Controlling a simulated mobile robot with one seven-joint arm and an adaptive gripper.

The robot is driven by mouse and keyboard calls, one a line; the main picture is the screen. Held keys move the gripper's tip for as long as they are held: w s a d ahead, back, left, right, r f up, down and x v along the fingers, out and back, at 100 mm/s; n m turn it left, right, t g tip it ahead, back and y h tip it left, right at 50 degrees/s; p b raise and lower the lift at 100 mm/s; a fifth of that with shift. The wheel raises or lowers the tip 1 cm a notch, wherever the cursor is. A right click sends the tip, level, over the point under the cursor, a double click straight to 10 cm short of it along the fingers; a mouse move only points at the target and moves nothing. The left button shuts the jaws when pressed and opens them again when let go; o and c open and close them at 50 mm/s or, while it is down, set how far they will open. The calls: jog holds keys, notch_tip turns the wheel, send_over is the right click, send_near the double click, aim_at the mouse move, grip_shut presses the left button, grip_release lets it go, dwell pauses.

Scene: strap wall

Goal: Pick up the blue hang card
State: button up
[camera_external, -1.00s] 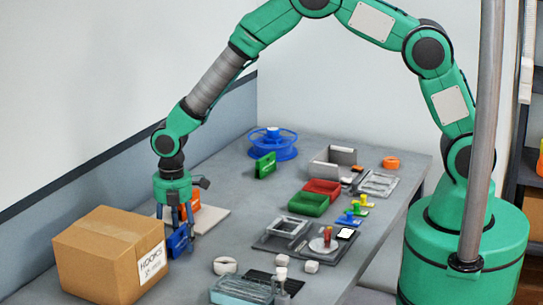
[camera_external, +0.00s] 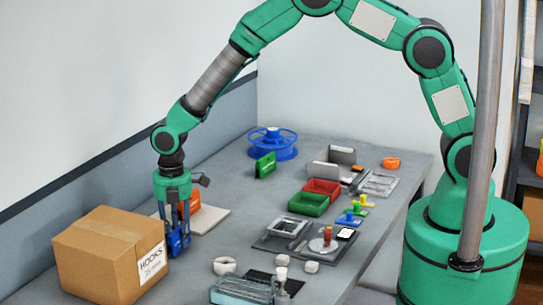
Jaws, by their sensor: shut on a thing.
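The blue hang card (camera_external: 179,241) is upright between the fingers of my gripper (camera_external: 179,228), beside the right side of the cardboard box. My gripper points down and is shut on the card. The fingers hide part of the card. I cannot tell whether its lower edge touches the table.
The cardboard box (camera_external: 100,255), labelled HOOKS, stands close to the left of my gripper. An orange card (camera_external: 195,201) and a pale board (camera_external: 213,219) are just behind it. A green card (camera_external: 265,165) and a blue spool (camera_external: 273,143) stand farther back.

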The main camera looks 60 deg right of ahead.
aim_at(176, 229)
jog(key=shift+r, duration=0.5)
notch_tip(176, 229, up, 2)
jog(key=shift+r, duration=0.1)
jog(key=s+d, duration=0.1)
jog(key=s, duration=0.4)
jog(key=s+d+p, duration=0.1)
jog(key=s+d, duration=0.1)
jog(key=s, duration=0.3)
jog(key=s+d+r, duration=0.1)
jog(key=s, duration=0.4)
jog(key=shift+s+d+p, duration=0.2)
jog(key=shift+d+p, duration=0.05)
jog(key=shift+p, duration=0.05)
jog(key=shift+r, duration=0.1)
